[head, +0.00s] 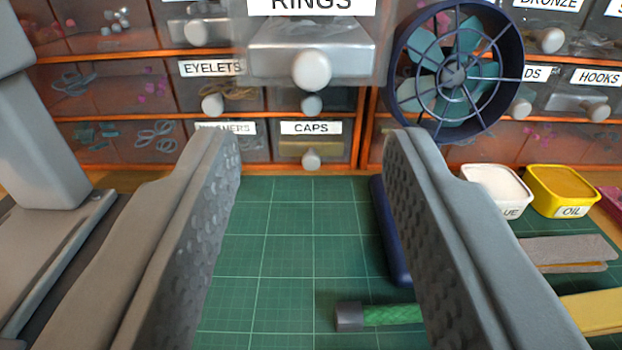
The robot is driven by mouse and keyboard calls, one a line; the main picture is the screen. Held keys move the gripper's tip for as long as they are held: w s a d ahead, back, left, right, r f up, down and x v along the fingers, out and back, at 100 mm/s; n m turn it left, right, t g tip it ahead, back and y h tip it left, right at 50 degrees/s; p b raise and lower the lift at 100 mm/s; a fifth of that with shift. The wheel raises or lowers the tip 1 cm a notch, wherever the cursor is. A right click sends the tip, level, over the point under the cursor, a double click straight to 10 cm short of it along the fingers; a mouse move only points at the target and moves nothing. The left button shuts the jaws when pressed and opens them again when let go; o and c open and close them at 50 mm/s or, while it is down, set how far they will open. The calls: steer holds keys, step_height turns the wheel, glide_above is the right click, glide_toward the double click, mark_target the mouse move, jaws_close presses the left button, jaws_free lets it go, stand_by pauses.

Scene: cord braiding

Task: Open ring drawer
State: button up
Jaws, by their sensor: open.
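The ring drawer (311,48) is at the top centre, with a white label reading RINGS and a round white knob (311,70). Its front stands out nearer than the drawers around it, so it looks partly pulled out. The top of its label is cut off by the picture edge, and its inside is hidden. My gripper (312,145) is open and empty, its two grey dimpled fingers wide apart. The fingertips are below the knob in the picture, to its left and right, and do not touch it.
A blue fan (453,75) stands right of the ring drawer, close to my right finger. Other labelled drawers, such as EYELETS (212,68) and CAPS (311,128), surround it. A green cutting mat (275,240) lies below. White (495,190) and yellow (568,190) tubs stand at right.

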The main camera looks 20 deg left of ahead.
steer(key=v, duration=0.8)
steer(key=shift+s, duration=0.25)
steer(key=shift+d+r, duration=0.1)
steer(key=s+d+r+m+h, duration=0.3)
steer(key=s+d+r+h, duration=0.2)
steer(key=s+d+r, duration=1.1)
steer(key=s+r, duration=0.3)
steer(key=r, duration=0.1)
steer(key=shift+s, duration=0.4)
